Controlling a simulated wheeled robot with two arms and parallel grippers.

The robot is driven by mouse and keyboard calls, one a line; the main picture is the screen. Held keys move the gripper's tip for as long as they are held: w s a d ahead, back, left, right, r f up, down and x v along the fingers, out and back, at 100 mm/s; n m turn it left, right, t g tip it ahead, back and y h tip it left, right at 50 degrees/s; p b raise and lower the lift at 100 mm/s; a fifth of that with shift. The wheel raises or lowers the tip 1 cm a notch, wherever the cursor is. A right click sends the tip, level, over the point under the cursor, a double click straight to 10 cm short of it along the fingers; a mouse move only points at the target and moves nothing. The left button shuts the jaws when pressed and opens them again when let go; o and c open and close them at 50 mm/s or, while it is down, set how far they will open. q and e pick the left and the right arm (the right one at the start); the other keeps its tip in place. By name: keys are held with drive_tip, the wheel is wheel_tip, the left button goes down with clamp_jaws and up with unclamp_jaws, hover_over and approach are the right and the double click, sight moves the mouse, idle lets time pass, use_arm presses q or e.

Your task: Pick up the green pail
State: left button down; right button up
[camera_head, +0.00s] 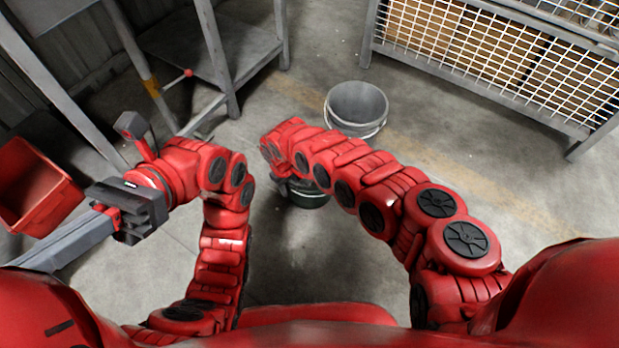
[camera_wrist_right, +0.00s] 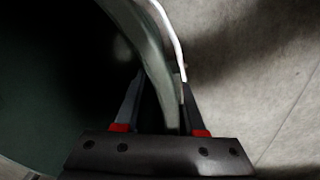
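The dark green pail (camera_head: 306,196) stands on the floor under the end of my right arm, which hides much of it in the head view. In the right wrist view the pail's wall (camera_wrist_right: 158,70) and pale rim run between the fingers of my right gripper (camera_wrist_right: 161,88). One finger is on the dark inside, the other on the outside. The fingers stand apart, with a dark gap between the inner finger and the wall. My left gripper (camera_head: 60,243) is at the left, away from the pail and pointing left; its finger gap is not clear.
A grey bucket (camera_head: 357,108) stands on the floor just beyond my right arm. A red bin (camera_head: 35,188) is at the far left. A metal workbench (camera_head: 210,50) is at the back left, a mesh-sided rack (camera_head: 480,45) at the back right. Floor is open at the right.

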clamp_jaws()
idle(1.5)
